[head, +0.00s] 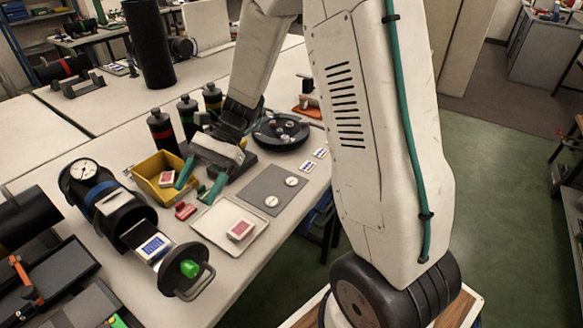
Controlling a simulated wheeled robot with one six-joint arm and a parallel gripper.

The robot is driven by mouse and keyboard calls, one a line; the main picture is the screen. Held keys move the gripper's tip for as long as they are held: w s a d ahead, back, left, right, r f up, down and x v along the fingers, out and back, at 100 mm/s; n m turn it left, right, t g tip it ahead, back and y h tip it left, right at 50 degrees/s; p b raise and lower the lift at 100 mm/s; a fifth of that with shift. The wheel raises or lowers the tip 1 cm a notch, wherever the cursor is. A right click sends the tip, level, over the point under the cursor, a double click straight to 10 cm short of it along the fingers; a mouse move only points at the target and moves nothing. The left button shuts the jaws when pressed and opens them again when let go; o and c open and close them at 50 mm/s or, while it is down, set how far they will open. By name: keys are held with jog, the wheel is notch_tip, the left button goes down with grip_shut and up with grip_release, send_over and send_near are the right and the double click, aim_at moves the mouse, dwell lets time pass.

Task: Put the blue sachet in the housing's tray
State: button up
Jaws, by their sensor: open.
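The housing (130,218) is a black cylinder with a gauge and a blue band, lying on the table at the left. Its tray (166,238) is drawn out, joined to an end cap (182,284) with a green knob and a handle. A blue-patterned sachet (153,246) lies in the tray. My gripper (193,194) is open, with teal fingers pointing down, right of the yellow bin and above the table. Nothing shows between its fingers. It is apart from the housing's tray and the blue sachet.
A white tray (208,247) holds a red sachet (240,230). A small red item (185,210) lies near my fingertips. A yellow bin (146,167), bottles (162,133), a grey mat (262,182) with white discs and a black round plate (281,131) stand around.

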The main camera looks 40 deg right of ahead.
jog(key=s+d+r+n+t+h, duration=0.3)
jog(key=s+d+r+n+h, duration=0.2)
jog(key=s, duration=0.5)
jog(key=s+d+r+n+t+h, duration=0.2)
jog(key=s+d+r+n+h, duration=0.3)
jog(key=s, duration=0.5)
notch_tip(320, 180, up, 2)
jog(key=shift+s+d+r+n+t+h, duration=0.15)
jog(key=shift+s+n+t+h, duration=0.35)
jog(key=shift+n, duration=0.6)
jog(key=shift+w, duration=0.15)
